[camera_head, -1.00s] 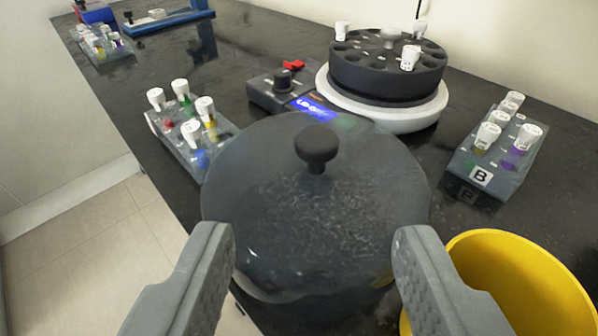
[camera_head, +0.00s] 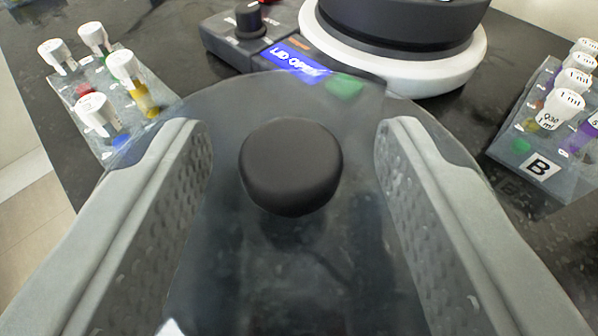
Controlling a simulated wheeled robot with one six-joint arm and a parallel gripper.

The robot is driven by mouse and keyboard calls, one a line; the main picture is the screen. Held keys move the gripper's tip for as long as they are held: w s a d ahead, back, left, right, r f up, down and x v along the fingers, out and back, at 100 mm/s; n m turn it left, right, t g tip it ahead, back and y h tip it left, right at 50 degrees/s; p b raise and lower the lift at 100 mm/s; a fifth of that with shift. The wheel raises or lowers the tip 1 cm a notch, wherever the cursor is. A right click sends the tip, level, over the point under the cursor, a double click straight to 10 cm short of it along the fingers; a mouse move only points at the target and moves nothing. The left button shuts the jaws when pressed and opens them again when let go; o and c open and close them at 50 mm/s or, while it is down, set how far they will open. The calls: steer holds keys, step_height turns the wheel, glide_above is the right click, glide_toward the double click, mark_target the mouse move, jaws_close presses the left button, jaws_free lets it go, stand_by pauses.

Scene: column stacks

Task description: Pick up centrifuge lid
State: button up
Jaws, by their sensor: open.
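The centrifuge lid (camera_head: 330,260) is a clear, smoky dome with a round black knob (camera_head: 290,168) on top. It fills the lower middle of the view. My gripper (camera_head: 290,150) is open, with one grey finger on each side of the knob. There is a gap between the knob and each finger, and neither finger touches it. The lid's lower edge is out of view. The centrifuge (camera_head: 455,70) stands behind the lid, with a white base ring and a dark rotor cut off at the top. Its lit blue display (camera_head: 293,60) seems to read "LID: OPEN".
A rack of white-capped tubes (camera_head: 72,98) stands at left on the dark bench (camera_head: 150,30). Another rack, marked B (camera_head: 541,168), stands at right with several capped tubes. A black control knob (camera_head: 249,20) rises beside the display. The bench's left edge drops to a tiled floor.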

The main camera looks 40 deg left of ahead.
steer(key=shift+x, duration=0.85)
jaws_close()
steer(key=shift+r, duration=0.15)
